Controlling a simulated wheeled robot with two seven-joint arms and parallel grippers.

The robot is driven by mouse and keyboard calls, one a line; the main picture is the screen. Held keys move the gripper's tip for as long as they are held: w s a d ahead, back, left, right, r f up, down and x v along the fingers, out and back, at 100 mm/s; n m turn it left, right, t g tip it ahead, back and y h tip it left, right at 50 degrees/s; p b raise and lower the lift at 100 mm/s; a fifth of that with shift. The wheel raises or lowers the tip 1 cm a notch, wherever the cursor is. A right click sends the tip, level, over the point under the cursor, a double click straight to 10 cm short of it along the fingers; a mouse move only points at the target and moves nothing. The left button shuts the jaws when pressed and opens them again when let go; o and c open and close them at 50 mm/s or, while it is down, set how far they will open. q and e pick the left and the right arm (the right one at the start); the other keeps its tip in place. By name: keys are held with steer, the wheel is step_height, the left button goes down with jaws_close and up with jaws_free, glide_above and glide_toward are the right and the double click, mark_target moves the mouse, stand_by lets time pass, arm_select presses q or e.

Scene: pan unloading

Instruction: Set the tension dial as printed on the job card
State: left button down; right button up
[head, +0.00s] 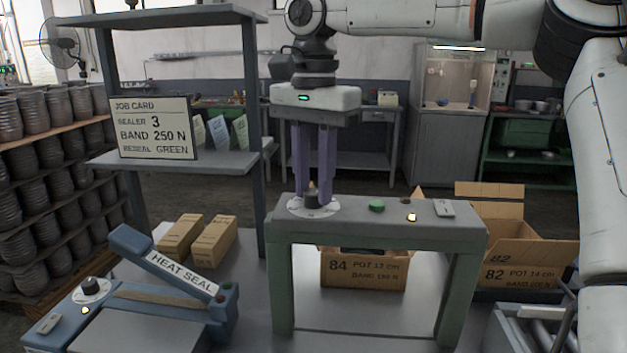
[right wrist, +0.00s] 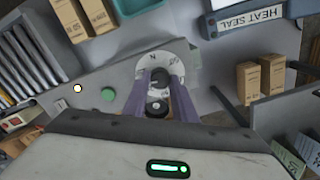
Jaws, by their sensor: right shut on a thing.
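The job card (head: 153,128) hangs at the left of the shelf rack and reads SEALER 3, BAND 250 N, RESEAL GREEN. A dial with a dark knob (head: 311,199) and white scale plate (head: 293,208) sits on top of the green arch-shaped sealer (head: 375,232). My right gripper (head: 313,200) points down over this dial, its purple fingers shut on the knob. In the right wrist view the fingers (right wrist: 160,108) are on either side of the knob, and the plate (right wrist: 152,62) shows an N; its setting is unreadable. My left gripper is not in view.
A green button (head: 376,206), a lit lamp (head: 411,217) and a small switch plate (head: 443,208) are right of the dial. A box marked 84 (head: 362,271) stands under the arch. A heat sealer (head: 170,275) with its own dial (head: 91,287) is at the left. An open carton (head: 520,245) is right.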

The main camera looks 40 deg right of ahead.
mark_target(314, 191)
steer(key=shift+m, duration=2)
steer(key=o, duration=1)
steer(key=shift+o, duration=0.2)
steer(key=shift+r, duration=0.1)
step_height(314, 191, up, 10)
